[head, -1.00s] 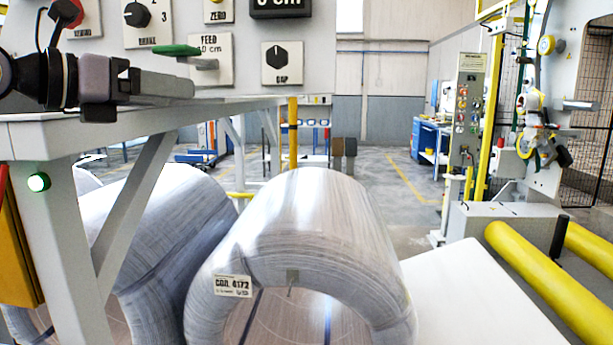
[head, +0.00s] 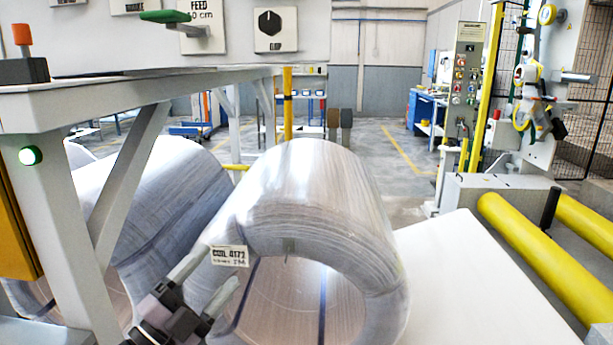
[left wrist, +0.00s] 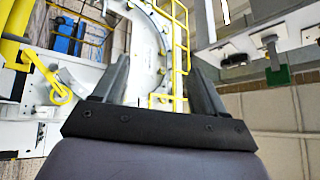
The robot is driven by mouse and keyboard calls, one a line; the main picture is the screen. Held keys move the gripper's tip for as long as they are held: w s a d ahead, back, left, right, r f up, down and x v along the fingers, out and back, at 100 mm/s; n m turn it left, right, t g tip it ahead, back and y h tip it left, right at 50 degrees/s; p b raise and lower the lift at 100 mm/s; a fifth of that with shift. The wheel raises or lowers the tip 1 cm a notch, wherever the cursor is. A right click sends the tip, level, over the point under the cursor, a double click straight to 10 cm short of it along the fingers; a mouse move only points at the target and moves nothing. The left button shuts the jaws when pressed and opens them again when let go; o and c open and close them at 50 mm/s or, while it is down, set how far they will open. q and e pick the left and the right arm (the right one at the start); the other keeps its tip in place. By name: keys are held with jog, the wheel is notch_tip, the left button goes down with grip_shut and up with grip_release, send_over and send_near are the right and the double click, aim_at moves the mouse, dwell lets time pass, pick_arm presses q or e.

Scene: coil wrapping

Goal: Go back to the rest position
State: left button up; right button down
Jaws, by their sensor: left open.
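My left gripper (head: 203,282) is at the lower left of the head view, in front of the left side of the wrapped coil. Its two fingers are spread and hold nothing. In the left wrist view the open fingers (left wrist: 160,85) point up with nothing between them. The wrapped coil (head: 315,190) lies on its side in the middle, with a "COIL 4173" label (head: 229,256) on its face. My right gripper is in neither view.
A control panel (head: 330,30) with a green-handled FEED switch (head: 165,16) and a knob stands on a grey frame (head: 130,185) at upper left. A second coil (head: 160,200) lies behind the frame. Yellow rollers (head: 540,255) and a button post (head: 467,90) stand right.

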pick_arm(q)
jog(key=s+a+f+n+y, duration=0.1)
jog(key=s+f+n+y, duration=0.1)
jog(key=f+n+y, duration=0.3)
jog(key=s+a+f+n+g+y, duration=0.1)
jog(key=s+a+f+n, duration=0.15)
jog(key=f, duration=0.45)
jog(key=s+f+n+y, duration=0.3)
jog(key=f+n, duration=0.1)
jog(key=f, duration=0.2)
jog(key=s+a+f+n+g+y, duration=0.1)
jog(key=s+f+n+g, duration=0.5)
jog(key=s+f, duration=0.9)
jog(key=shift+s+a+g+y, duration=0.3)
jog(key=shift+s+g+y, duration=0.1)
jog(key=shift+y, duration=0.1)
